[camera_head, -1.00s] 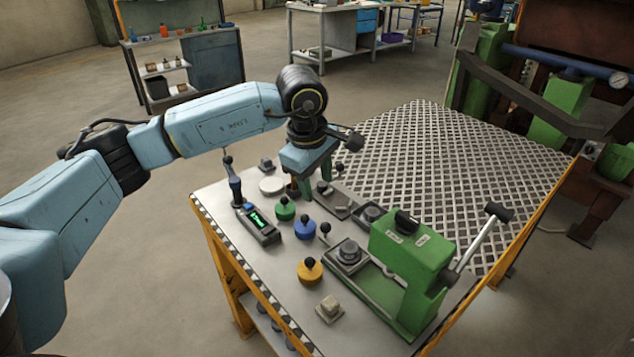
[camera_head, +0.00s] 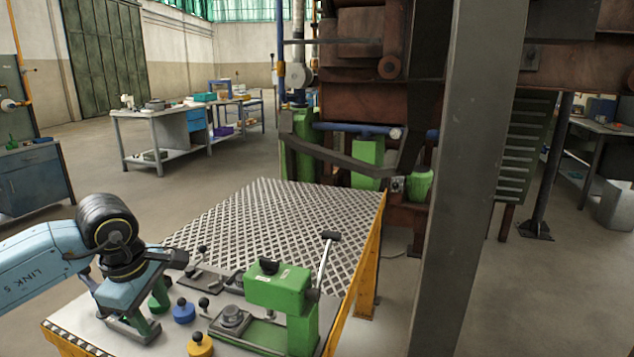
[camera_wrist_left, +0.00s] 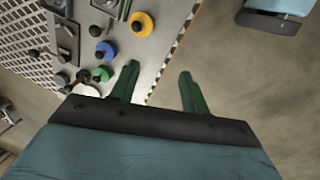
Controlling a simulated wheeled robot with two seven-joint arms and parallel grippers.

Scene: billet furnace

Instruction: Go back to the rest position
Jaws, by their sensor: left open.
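My left gripper (camera_head: 142,328) is at the lower left of the head view, over the near left part of the work table (camera_head: 350,275). In the left wrist view its two green fingers (camera_wrist_left: 160,72) are spread apart with nothing between them. The table edge and the floor show beyond the fingers. Near it on the table are a green knob (camera_head: 160,299), a blue knob (camera_head: 183,311) and a yellow knob (camera_head: 200,345). My right gripper shows in neither view.
A green press-like device (camera_head: 280,290) with a raised lever (camera_head: 323,262) stands on the table right of the knobs. A dark grey post (camera_head: 465,180) rises right of the table. Rusty furnace machinery (camera_head: 350,100) stands behind. Open floor lies to the left and behind.

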